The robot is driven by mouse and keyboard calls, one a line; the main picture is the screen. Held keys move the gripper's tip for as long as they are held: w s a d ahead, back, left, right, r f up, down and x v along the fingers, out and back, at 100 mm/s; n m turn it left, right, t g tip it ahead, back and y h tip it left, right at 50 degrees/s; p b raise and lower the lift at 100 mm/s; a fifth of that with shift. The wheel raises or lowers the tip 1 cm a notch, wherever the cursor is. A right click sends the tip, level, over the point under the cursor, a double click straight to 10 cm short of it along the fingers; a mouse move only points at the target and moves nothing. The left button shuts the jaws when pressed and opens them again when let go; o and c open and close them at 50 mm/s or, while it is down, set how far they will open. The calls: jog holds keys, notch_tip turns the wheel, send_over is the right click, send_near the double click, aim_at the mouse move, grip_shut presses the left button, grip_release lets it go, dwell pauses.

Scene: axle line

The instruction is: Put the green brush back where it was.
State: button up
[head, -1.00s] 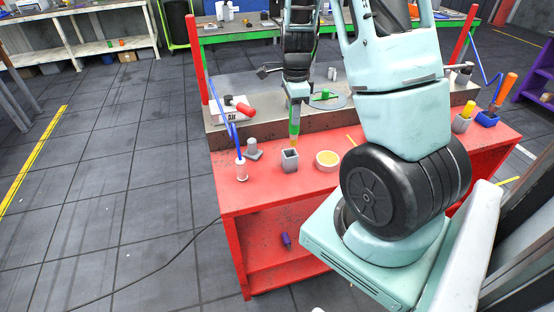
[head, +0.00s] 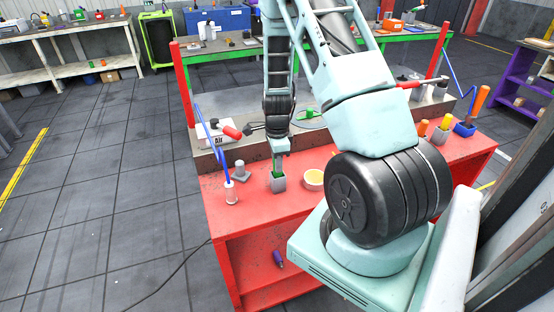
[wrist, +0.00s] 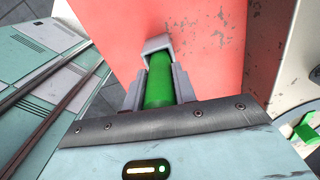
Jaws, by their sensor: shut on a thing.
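The green brush (head: 276,167) is held upright in my gripper (head: 279,153). Its lower end is hidden inside a square grey cup (head: 278,184) on the red bench, and only green shows between the jaws and the rim. In the wrist view, my gripper (wrist: 160,93) is shut on the green handle (wrist: 159,82), with the cup (wrist: 156,44) just past it. I cannot tell whether the brush touches the cup's floor.
A white bottle with a blue tube (head: 231,192) and a grey part (head: 240,172) stand left of the cup. The bench's front strip (head: 255,218) is clear.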

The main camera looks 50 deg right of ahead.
jog(key=shift+f, duration=0.2)
jog(key=o, duration=1)
jog(key=shift+r, duration=0.1)
